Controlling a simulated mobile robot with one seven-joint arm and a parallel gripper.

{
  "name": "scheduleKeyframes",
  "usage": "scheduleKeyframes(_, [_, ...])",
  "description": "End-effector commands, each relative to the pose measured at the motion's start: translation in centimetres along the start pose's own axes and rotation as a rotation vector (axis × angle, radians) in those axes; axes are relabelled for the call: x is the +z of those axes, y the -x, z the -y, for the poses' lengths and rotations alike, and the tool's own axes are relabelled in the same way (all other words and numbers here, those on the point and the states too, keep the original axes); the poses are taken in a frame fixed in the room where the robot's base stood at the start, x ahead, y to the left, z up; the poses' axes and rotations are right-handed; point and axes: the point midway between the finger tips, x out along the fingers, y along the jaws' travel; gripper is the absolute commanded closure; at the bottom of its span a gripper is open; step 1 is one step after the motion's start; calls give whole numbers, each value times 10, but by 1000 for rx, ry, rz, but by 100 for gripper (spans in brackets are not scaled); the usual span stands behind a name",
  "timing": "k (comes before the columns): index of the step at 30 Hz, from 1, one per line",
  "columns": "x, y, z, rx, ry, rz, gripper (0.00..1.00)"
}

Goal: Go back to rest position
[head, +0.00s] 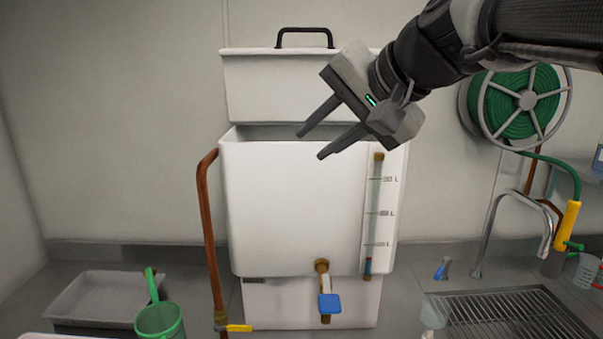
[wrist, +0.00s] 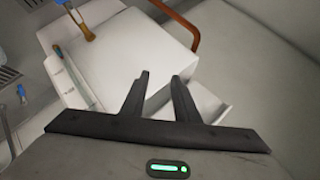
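My gripper (head: 310,144) is at the upper middle of the head view, in front of the upper part of a white tank. Its two fingers are apart with nothing between them, and they point down and to the left. In the wrist view my gripper (wrist: 161,75) also shows open and empty, with the white tank (wrist: 135,45) beyond the fingers. The tank (head: 290,210) has a level scale on its right side and a brass tap with a blue handle (head: 329,303) low at the front. A lid with a black handle (head: 305,32) is raised behind the tank's open top.
A copper pipe (head: 206,230) with a yellow valve runs along the tank's left. A grey tray (head: 95,298) and a green jug (head: 160,321) stand at lower left. A hose reel (head: 520,100), a curved faucet (head: 490,215) and a drain grate (head: 505,315) are at right.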

Motion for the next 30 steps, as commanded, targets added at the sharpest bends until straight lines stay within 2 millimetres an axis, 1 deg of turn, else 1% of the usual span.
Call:
scheduleKeyframes(1, [25,1,-24,62,65,6,72])
scheduleKeyframes(2, [36,1,-39,101,101,9,72])
scheduleKeyframes(3, [50,2,-60,153,147,16,72])
scheduleKeyframes(5, [70,4,-94,229,213,29,72])
scheduleKeyframes(6, [83,6,-116,278,256,42,72])
scheduleKeyframes(8, [100,10,-149,348,317,63,72])
scheduleKeyframes(9, [111,12,-169,391,355,78,72])
scheduleKeyframes(12, [134,19,-213,481,442,114,72])
scheduleKeyframes(15, [151,25,-244,543,509,143,72])
scheduleKeyframes(18, [160,28,-262,579,548,162,72])
scheduleKeyframes(21, [163,29,-269,594,564,171,72])
scheduleKeyframes(30, [163,29,-269,594,564,171,72])
